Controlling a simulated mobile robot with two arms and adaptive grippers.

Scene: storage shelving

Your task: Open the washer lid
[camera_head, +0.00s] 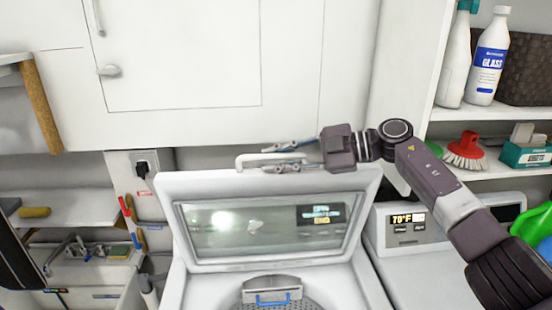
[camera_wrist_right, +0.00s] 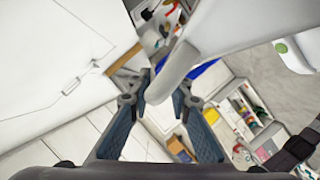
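The washer lid (camera_head: 170,195) is white with a glass window and stands raised at the back of the washer in the head view. Its pale bar handle (camera_head: 243,161) is at the lid's top edge, and a pale bar that looks like it shows in the right wrist view (camera_wrist_right: 172,72). My right gripper (camera_head: 268,157) is at the handle with its fingers apart, one on each side of the bar. A gap shows between the bar and the fingers (camera_wrist_right: 158,97). Below the lid, the washer's opening shows a drum and a blue-handled part (camera_head: 272,298). My left gripper is not in view.
White cabinet doors (camera_head: 180,55) stand behind the lid. A cluttered shelf and sink (camera_head: 85,255) are at the left.

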